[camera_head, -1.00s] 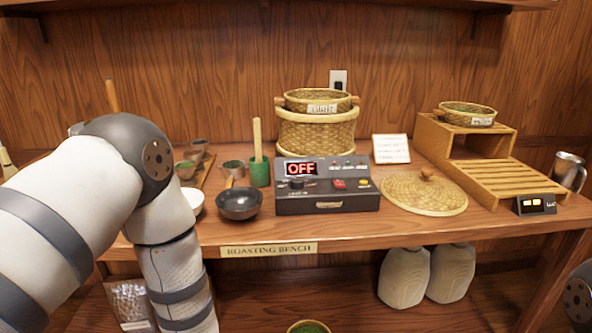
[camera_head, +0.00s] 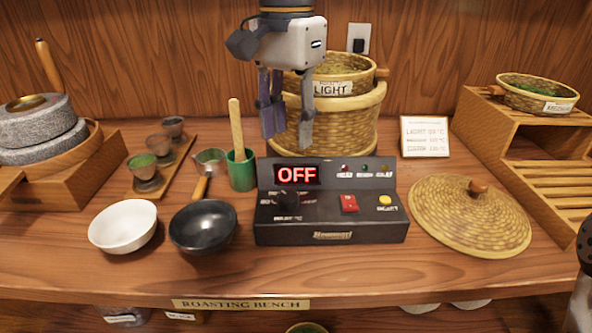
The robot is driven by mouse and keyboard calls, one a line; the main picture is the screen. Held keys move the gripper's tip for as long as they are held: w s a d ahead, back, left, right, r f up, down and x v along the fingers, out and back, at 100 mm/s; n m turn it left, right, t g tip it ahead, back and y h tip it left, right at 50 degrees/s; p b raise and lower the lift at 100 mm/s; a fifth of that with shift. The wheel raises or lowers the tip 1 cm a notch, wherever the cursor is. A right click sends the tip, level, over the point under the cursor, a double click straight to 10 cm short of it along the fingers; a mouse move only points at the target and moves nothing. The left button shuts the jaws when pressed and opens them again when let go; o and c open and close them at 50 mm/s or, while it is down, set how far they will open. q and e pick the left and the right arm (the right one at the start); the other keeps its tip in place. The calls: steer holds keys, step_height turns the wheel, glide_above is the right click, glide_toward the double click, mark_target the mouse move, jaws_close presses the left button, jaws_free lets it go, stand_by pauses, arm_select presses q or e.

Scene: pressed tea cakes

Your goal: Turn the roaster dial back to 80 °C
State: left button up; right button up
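The dark roaster control box (camera_head: 331,228) stands at the middle of the bench. Its red display (camera_head: 297,175) reads OFF. The black dial (camera_head: 288,198) is on the left of its top panel, with small markings too blurred to read. A red switch (camera_head: 349,203) and a yellow button (camera_head: 385,200) are to its right. My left gripper (camera_head: 288,135) hangs fingers down above and behind the box, in front of the woven basket. Its fingers are apart with nothing between them, and it does not touch the dial. My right gripper is out of view; part of my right arm shows at the right edge.
A black bowl (camera_head: 203,227) and white bowl (camera_head: 123,227) stand left of the box, with a green cup (camera_head: 240,171) behind. A woven lid (camera_head: 471,217) lies at right. The woven basket (camera_head: 344,125) stands behind. A card (camera_head: 425,137) stands back right.

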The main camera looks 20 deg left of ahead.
mark_target(288, 196)
arm_select(q)
steer(key=f, duration=0.7)
steer(key=s+f, duration=0.1)
steer(key=f, duration=0.3)
steer(key=shift+f, duration=0.1)
steer(key=shift+c, duration=0.6)
steer(key=c, duration=0.8)
